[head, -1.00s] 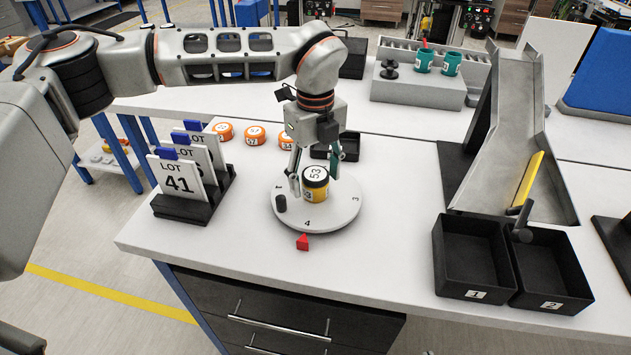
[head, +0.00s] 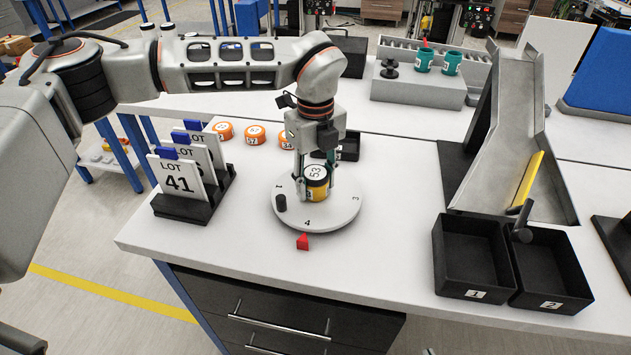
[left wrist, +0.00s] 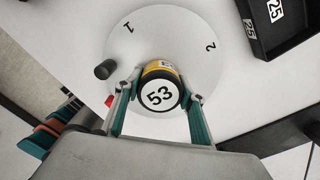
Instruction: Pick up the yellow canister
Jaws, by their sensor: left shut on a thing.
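The yellow canister (head: 316,191) has a black lid with a white label reading 53. It stands upright on the round white turntable (head: 340,215), which has numbers around its rim and a black knob (head: 281,203). My left gripper (head: 315,182) comes down from above with a finger on each side of the canister. In the left wrist view both fingers close on the canister (left wrist: 161,90) near its lid. The canister appears still at the turntable surface. My right gripper is not in view.
Black bins (head: 466,262) marked 1 and 2 stand at the right below a metal chute (head: 505,130). A rack of LOT cards (head: 183,178) stands at the left. Orange discs (head: 255,135) and a small black tray (head: 348,147) lie behind the turntable.

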